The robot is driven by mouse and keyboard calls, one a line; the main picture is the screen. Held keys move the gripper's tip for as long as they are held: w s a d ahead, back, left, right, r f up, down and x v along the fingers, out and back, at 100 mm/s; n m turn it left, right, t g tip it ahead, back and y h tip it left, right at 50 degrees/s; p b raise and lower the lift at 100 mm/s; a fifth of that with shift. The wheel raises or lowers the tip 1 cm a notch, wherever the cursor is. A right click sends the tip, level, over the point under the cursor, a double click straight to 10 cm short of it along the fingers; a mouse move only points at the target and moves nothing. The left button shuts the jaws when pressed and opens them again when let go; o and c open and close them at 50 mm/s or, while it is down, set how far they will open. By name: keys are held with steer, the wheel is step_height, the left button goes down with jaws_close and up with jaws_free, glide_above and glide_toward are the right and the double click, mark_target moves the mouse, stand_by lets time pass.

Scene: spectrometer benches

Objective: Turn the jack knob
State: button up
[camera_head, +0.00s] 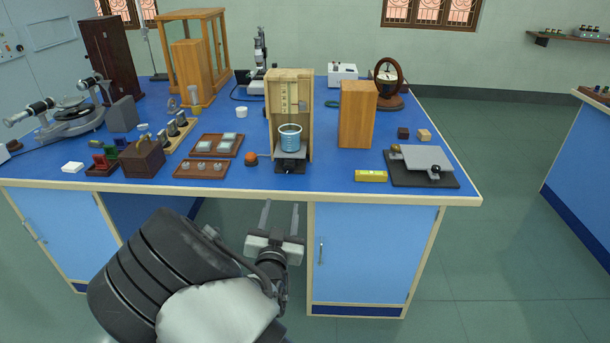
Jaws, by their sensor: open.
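A small dark jack (291,162) stands near the front edge of the blue bench, at the foot of an upright wooden frame (276,101). A blue beaker (290,139) sits on the jack. My gripper (280,210) is open and empty. It is in front of the bench, below the jack in the picture, with its two fingers pointing up and apart from the knob.
Left of the knob lie trays of small parts (201,169). A wooden block (357,114) stands right of the frame, with a yellow box (371,176) and a dark-based plate device (421,166) further right. The bench's front edge (250,193) lies between my gripper and the jack.

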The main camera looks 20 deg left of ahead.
mark_target(289, 170)
steer(key=b+x, duration=0.2)
steer(key=x, duration=1.5)
steer(key=shift+w+b, duration=0.1)
steer(key=shift+b, duration=0.3)
steer(key=shift+d, duration=0.1)
steer(key=shift+c, duration=0.4)
steer(key=c, duration=1)
steer(key=shift+f+n+b, duration=0.15)
steer(key=shift+n+b, duration=0.65)
steer(key=shift+n, duration=0.1)
steer(key=n+b, duration=0.1)
steer(key=n, duration=0.2)
steer(key=o, duration=1.1)
